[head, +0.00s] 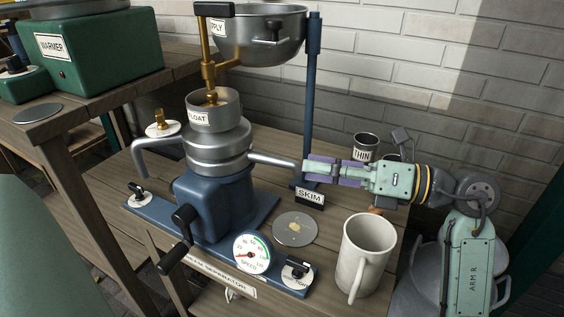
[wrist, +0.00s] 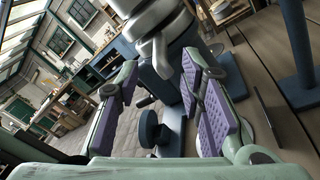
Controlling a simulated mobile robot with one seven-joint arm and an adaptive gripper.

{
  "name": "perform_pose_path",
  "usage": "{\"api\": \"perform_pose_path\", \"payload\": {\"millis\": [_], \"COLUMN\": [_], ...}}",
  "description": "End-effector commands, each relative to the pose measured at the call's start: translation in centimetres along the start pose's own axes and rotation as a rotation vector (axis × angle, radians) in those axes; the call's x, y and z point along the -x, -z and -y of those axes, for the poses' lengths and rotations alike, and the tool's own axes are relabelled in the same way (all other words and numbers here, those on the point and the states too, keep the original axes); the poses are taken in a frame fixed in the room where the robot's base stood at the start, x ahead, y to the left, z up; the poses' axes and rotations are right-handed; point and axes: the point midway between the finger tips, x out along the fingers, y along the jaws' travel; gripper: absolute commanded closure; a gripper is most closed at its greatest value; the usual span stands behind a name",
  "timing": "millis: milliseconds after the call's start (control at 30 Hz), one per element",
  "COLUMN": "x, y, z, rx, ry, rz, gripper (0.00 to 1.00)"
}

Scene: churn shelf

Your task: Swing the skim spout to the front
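The blue-based separator (head: 215,205) stands on the wooden bench with a stacked steel bowl. A steel spout (head: 272,160) reaches right from the bowl, toward the side with the SKIM label (head: 310,197); I take it for the skim spout. My gripper (head: 308,168) is at this spout's outer end, coming from the right. In the wrist view, its purple-padded fingers (wrist: 165,105) are spread apart, with the spout's rounded end (wrist: 162,58) ahead between them. I cannot tell whether they touch it. A second steel spout (head: 150,150) bends down on the left.
A white mug (head: 365,255) stands at the front right, near a round steel plate (head: 295,229). A THIN-labelled can (head: 364,147) stands behind my gripper. A blue post (head: 311,100) rises behind the spout. A crank (head: 182,235) and speed dial (head: 251,252) face front.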

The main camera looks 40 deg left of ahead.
Motion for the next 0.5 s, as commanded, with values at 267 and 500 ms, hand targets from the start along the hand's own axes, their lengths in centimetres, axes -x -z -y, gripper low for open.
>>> {"api": "perform_pose_path", "payload": {"millis": [267, 500], "x": [-5.2, -7.1], "y": [0.0, 0.0], "z": [-0.1, -0.1], "rx": [0.000, -0.001], "ry": [-0.004, -0.002], "rz": [-0.003, 0.000], "gripper": [0.65, 0.65]}}
